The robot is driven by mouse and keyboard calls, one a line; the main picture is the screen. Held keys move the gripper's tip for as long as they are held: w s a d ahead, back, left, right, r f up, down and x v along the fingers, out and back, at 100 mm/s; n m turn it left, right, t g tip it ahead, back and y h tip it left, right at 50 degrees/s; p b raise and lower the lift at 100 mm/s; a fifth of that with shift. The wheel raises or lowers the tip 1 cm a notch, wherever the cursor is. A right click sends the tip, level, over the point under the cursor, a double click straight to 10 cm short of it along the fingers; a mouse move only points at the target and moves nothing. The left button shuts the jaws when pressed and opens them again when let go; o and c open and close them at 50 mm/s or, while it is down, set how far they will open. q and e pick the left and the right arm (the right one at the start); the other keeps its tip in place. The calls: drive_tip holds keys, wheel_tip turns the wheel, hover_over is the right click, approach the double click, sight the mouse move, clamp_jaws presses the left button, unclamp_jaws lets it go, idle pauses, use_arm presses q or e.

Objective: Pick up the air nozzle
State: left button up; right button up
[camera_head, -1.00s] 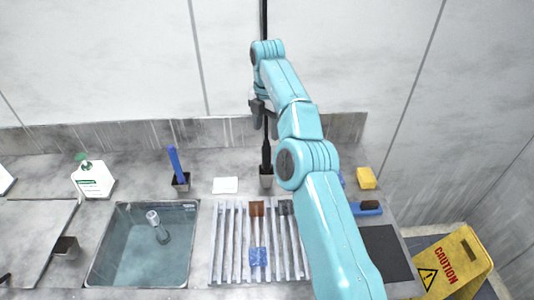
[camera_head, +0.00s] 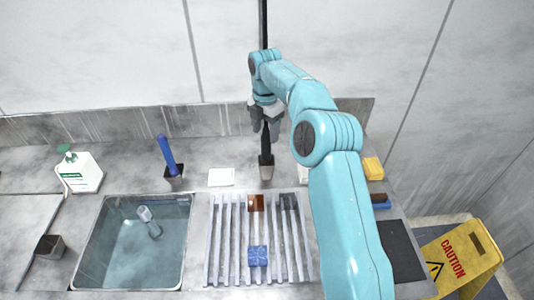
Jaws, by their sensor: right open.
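The air nozzle appears to be the slim black piece (camera_head: 266,144) standing upright in a small grey holder (camera_head: 266,172) at the back of the counter. A black line (camera_head: 263,25) runs above it, behind my wrist. My right gripper (camera_head: 266,125) points down at the upper part of the black piece, its jaws open. The fingers overlap the black piece in the view, and whether they touch it cannot be told. The wrist hides its top. My left gripper is not in view.
A slatted rack (camera_head: 232,245) with a blue block (camera_head: 258,256) lies in front of the holder. A sink (camera_head: 135,245) is to the left. A blue-handled tool (camera_head: 167,155) stands left of the holder. A yellow sponge (camera_head: 373,168) lies right of my arm.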

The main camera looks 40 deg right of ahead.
sight(266, 145)
drive_tip(key=shift+a+f, duration=0.35)
drive_tip(key=shift+f, duration=0.2)
drive_tip(key=f, duration=0.2)
drive_tip(key=d+f+p, duration=0.1)
drive_tip(key=f, duration=0.2)
drive_tip(key=shift+s, duration=0.1)
drive_tip(key=shift+a+f, duration=0.1)
drive_tip(key=c, duration=0.9)
drive_tip(key=shift+c, duration=1.2)
